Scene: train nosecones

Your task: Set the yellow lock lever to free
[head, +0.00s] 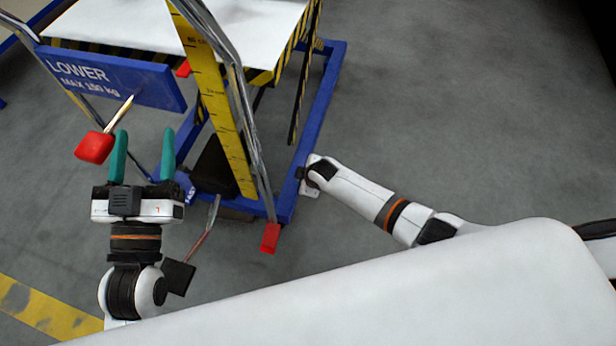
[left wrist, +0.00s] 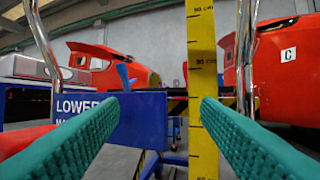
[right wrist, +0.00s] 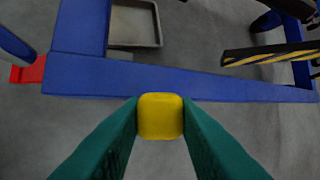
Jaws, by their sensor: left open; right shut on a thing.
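A yellow block (right wrist: 160,116), which looks like the end of the lock lever, sits between the green fingertips of my right gripper (right wrist: 160,122) in the right wrist view. The gripper is shut on it, beside a blue frame beam. The head view shows the right hand (head: 316,175) at the cart's right side; its fingers and the lever are hidden there. Which lock position the lever is in cannot be told. My left gripper (head: 143,148) is open and empty, its green fingers pointing at the cart below the blue LOWER sign (head: 110,78).
The blue cart frame (head: 330,95) carries a white top (head: 120,22) and a yellow height scale (head: 212,95). A red-ended lever (head: 94,147) is close beside the left gripper. A black pedal (head: 178,277) lies below it. Grey floor is open at the right.

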